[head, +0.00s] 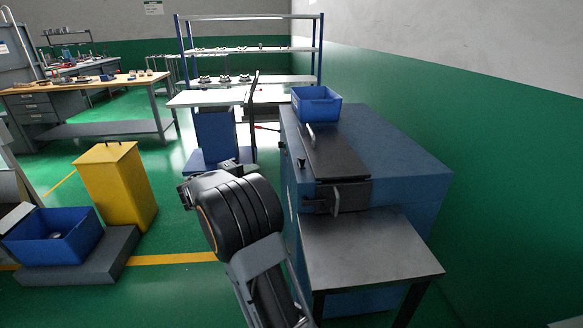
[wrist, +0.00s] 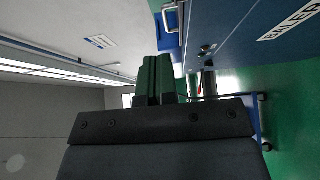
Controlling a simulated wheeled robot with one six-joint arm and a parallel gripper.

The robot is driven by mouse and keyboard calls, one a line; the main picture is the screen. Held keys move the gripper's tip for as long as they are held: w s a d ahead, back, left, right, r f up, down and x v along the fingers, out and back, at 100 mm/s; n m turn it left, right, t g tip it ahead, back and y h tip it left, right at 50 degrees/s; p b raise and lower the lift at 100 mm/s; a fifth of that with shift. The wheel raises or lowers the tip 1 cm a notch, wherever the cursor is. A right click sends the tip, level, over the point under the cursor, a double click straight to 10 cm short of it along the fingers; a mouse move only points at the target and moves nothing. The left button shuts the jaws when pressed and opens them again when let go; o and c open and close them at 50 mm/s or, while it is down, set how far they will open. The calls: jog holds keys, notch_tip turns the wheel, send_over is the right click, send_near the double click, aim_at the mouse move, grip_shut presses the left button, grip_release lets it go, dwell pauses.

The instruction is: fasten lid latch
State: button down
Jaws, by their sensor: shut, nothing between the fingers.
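The blue baler (head: 400,150) stands right of centre in the head view. Its dark lid (head: 335,150) lies flat on top, with a pale bar handle near its left edge. At the lid's near end is the latch (head: 336,200), a dark bracket with a light upright lever; its exact engagement is too small to tell. My gripper (head: 186,195) is left of the baler, apart from lid and latch. In the wrist view its fingers (wrist: 158,80) are together and empty. The baler's lettered side (wrist: 250,40) shows there at upper right; the latch does not.
A grey table (head: 370,245) stands against the baler's near end. A blue bin (head: 316,105) sits on the baler's far end. A yellow container (head: 117,187) and another blue bin (head: 52,240) stand at left. Green floor is open between them and my arm.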

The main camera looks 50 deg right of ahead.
send_near(301, 162)
jog(key=w+d, duration=0.4)
jog(key=d, duration=0.1)
jog(key=shift+s+d+r, duration=0.2)
jog(key=shift+s+d, duration=0.45)
jog(key=shift+s, duration=0.1)
jog(key=shift+s+d+r, duration=0.2)
jog(key=shift+s+d, duration=0.5)
jog(key=shift+s, duration=0.05)
jog(key=shift+f, duration=0.15)
